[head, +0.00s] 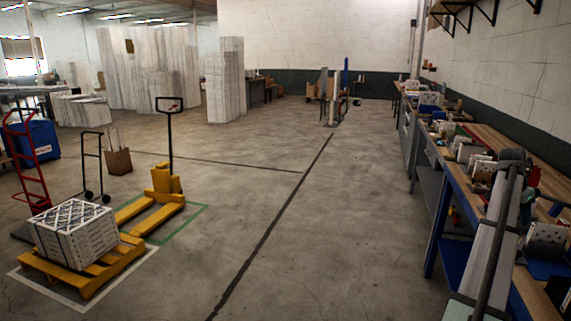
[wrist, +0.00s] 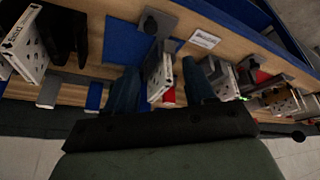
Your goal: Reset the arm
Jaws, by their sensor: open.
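My gripper (wrist: 160,68) is in the wrist view, its two dark fingers spread apart and open. A white box with a dotted face (wrist: 158,77) shows in the gap between the fingers, standing on the wooden bench; I cannot tell how far below them it is. Nothing looks held. In the head view my arm reaches along the right side over the workbench (head: 487,139); the gripper's fingers cannot be made out there.
White boxed filters and small parts line the bench, including a white box (wrist: 25,45) at left. A strapped filter stack (head: 75,232) sits on a yellow pallet (head: 85,280) at left, near a yellow pallet jack (head: 166,184). The middle floor is clear.

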